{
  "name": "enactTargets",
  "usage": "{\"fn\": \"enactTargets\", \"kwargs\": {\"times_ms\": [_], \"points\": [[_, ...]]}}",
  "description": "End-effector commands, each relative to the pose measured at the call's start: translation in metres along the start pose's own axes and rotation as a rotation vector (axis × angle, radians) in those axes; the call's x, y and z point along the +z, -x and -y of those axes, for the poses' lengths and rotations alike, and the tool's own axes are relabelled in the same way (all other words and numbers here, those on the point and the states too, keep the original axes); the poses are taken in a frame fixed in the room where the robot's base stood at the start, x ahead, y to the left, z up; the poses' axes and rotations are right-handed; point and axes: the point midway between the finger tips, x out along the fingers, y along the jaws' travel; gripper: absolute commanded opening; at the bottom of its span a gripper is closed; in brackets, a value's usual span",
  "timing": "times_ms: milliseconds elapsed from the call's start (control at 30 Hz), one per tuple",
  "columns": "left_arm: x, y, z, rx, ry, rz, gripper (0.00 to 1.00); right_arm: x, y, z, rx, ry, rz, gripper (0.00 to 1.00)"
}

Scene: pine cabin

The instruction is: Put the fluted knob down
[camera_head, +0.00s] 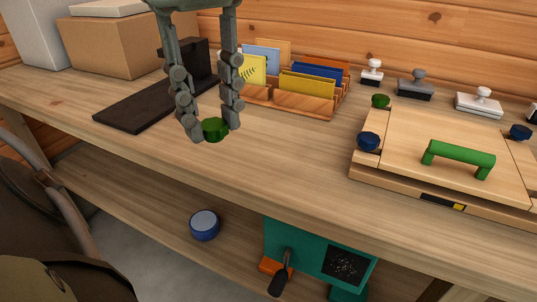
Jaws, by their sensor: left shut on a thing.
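The fluted knob (215,129) is green and small. My left gripper (214,128) points down from the top and is shut on the knob, with one finger on each side of it. In the picture the knob shows over the front part of the wooden worktop (268,165); I cannot tell whether it touches the wood. My right gripper does not show.
A wooden press board with a green handle (458,154) and blue knobs (369,141) stands at the right. A dark stand (150,105) and a card rack (303,104) are behind. Stamps (415,87) line the back. Worktop between gripper and board is clear.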

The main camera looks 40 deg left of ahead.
Motion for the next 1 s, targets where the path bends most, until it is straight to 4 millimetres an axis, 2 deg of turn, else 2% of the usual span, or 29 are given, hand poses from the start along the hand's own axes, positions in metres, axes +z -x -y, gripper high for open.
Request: {"fn": "enactTargets", "kwargs": {"times_ms": [300,500,667,900,1000], "points": [[0.007,-0.042,0.066,0.01,0.001,-0.002,0.0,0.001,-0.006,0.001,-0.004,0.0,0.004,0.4],[0.011,-0.06,0.099,0.006,0.001,-0.001,0.0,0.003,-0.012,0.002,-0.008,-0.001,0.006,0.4],[0.011,-0.068,0.107,0.002,0.001,-0.001,0.0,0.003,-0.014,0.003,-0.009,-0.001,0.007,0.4],[0.011,-0.101,0.106,0.004,0.0,-0.002,0.0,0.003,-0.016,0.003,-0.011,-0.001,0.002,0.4],[0.011,-0.105,0.106,0.001,0.001,-0.002,0.0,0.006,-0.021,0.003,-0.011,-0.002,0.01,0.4]]}}
